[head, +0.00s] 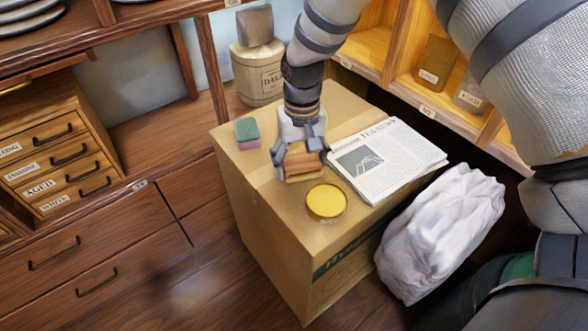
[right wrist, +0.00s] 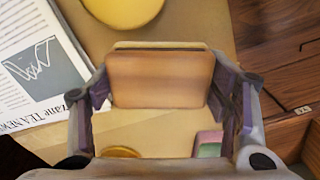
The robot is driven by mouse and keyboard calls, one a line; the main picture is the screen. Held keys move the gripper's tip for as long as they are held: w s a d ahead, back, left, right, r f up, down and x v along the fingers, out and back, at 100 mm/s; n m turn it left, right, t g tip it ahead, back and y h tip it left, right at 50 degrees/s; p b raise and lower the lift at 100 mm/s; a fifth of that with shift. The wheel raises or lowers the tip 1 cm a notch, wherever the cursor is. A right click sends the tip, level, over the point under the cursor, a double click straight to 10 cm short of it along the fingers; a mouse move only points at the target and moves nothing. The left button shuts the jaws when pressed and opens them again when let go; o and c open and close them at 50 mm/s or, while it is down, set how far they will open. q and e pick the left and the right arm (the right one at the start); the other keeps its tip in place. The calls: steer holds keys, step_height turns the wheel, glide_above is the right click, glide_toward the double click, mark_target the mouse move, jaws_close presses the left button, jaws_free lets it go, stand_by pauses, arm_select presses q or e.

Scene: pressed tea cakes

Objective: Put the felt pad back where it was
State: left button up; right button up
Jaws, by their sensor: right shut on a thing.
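My right gripper (head: 300,168) points down over the carton top. It is shut on a brown block with a yellowish layer (head: 304,162), which also shows between the fingers in the right wrist view (right wrist: 160,78). This block may be the felt pad; its material is not clear. I cannot tell if it touches the carton. A green-and-pink block (head: 247,133) lies left of the gripper on the carton, also in the right wrist view (right wrist: 208,144). My left gripper is not in view.
The cardboard carton (head: 262,222) also bears a round yellow tin (head: 326,202) close to the held block and a newspaper (head: 388,157) on the right. A small golden thing (right wrist: 122,152) shows near the gripper. A white sack (head: 440,232) stands beside the carton. Drawers (head: 62,168) are left.

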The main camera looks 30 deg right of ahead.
mark_target(299, 170)
steer(key=shift+w+f, duration=0.3)
steer(key=shift+f, duration=0.05)
steer(key=f, duration=0.3)
steer(key=shift+w+d+f+b, duration=0.1)
steer(key=shift+w+f+b, duration=0.1)
steer(key=shift+b, duration=0.1)
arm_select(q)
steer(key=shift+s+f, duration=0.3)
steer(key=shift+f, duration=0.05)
arm_select(e)
steer(key=shift+r, duration=0.2)
steer(key=shift+f, duration=0.1)
steer(key=o, duration=1)
steer(key=shift+f, duration=0.1)
step_height(299, 170, up, 12)
steer(key=shift+r+p, duration=0.25)
steer(key=shift+p, duration=0.5)
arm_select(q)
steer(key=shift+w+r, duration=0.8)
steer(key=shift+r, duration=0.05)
